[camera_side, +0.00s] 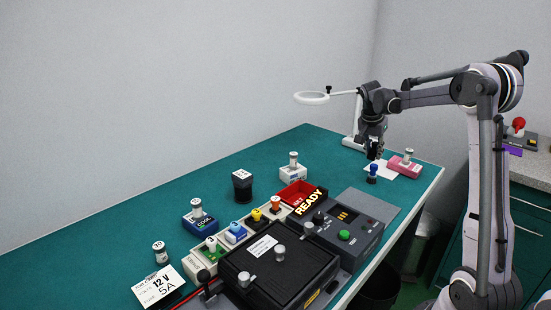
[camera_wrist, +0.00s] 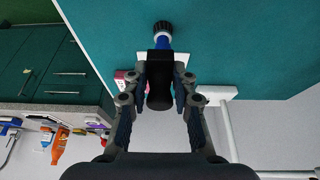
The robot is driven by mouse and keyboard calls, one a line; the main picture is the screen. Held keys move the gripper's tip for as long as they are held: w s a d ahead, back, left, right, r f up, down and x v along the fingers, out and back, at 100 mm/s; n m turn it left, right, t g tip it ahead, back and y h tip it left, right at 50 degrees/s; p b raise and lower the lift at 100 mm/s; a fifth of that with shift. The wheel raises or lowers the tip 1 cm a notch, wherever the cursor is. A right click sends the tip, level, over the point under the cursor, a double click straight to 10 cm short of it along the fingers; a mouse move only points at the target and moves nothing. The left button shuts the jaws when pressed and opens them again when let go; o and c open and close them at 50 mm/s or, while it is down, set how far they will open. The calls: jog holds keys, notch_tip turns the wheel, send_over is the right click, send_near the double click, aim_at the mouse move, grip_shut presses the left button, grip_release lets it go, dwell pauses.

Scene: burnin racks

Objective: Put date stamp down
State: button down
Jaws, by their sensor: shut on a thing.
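The date stamp has a black handle, a blue body and a dark ribbed end. In the wrist view the date stamp (camera_wrist: 162,42) points away from my gripper (camera_wrist: 160,88), whose fingers are closed on its black handle. In the side view the date stamp (camera_side: 373,169) hangs below my gripper (camera_side: 374,155) near the table's far right edge, beside a white sheet (camera_side: 385,172). I cannot tell whether its lower end touches the surface.
A pink block with a knob (camera_side: 404,164) stands just right of the stamp. A ring lamp (camera_side: 312,98) rises behind. The green table behind is mostly free.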

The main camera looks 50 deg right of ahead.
jog(key=a, duration=0.8)
jog(key=w+a+f, duration=0.2)
jog(key=w, duration=0.1)
jog(key=w+a+f, duration=0.2)
jog(key=w, duration=0.1)
jog(key=w+a+f, duration=0.2)
jog(key=w+f, duration=0.1)
jog(key=w, duration=0.1)
jog(key=shift+f, duration=2.05)
jog(key=shift+f, duration=0.1)
jog(key=c, duration=1.1)
grip_release()
